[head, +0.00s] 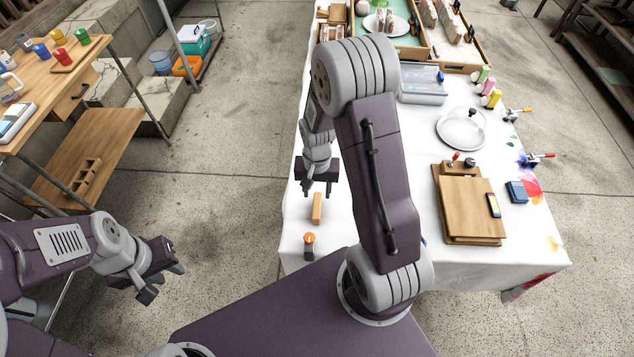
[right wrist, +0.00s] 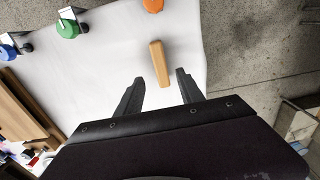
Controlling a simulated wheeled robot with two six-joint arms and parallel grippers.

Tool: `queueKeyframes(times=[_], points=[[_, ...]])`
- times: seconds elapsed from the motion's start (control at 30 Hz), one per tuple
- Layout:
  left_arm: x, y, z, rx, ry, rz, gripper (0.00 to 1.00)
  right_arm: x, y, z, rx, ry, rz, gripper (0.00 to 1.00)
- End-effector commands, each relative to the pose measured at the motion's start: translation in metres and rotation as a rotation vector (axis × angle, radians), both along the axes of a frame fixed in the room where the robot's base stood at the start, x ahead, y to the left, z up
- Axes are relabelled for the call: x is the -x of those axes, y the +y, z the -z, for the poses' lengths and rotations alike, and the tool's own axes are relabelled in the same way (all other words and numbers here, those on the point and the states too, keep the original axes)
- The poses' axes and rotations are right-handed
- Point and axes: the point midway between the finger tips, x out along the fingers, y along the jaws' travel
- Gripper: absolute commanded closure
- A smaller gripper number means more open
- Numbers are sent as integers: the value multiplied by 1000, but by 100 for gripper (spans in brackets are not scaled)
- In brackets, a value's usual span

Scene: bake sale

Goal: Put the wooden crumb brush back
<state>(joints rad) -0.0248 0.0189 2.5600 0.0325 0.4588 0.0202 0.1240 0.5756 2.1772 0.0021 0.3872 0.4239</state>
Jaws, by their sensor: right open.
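The wooden crumb brush (head: 317,208) looks like a small tan wooden bar lying on the white cloth near the table's left edge. It also shows in the right wrist view (right wrist: 159,63), just beyond and between my fingertips; bristles cannot be made out. My right gripper (head: 317,190) is open and empty, above the cloth at the far end of the brush, apart from it as far as I can tell. Its two fingers show spread in the right wrist view (right wrist: 160,78). My left gripper (head: 163,281) is open and empty over the floor, left of the table.
An orange-topped clamp (head: 309,240) sits at the table's near-left edge. A wooden board (head: 472,212), a clear dome (head: 461,128), a blue block (head: 516,192) and a clear-lidded box (head: 422,88) stand on the table (head: 425,148). My right arm hides its middle. Cloth around the brush is clear.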

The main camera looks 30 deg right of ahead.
Motion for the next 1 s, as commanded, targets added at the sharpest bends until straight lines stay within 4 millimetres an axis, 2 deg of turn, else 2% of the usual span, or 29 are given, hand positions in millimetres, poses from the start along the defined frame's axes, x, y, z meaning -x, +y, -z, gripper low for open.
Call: queueKeyframes(times=[0.03,0.2,0.43,0.47,0.6,0.7,0.8,1.0], points=[[0,0,-3,0,0,0,70,-1,0,-14,1,-5,0,55],[0,0,-5,0,0,0,70,0,0,-37,0,-2,0,55],[0,0,-5,0,0,0,70,4,3,-47,0,-5,-25,55],[0,0,-5,0,0,0,70,8,7,-52,0,-13,-60,55],[0,0,-5,0,0,0,70,48,33,-82,4,-67,-321,55],[0,0,-4,0,0,0,70,72,44,-92,10,-96,-467,55],[0,0,-4,0,0,0,70,82,47,-95,12,-105,-527,55],[0,0,-5,0,0,0,70,82,47,-95,12,-104,-529,55]])
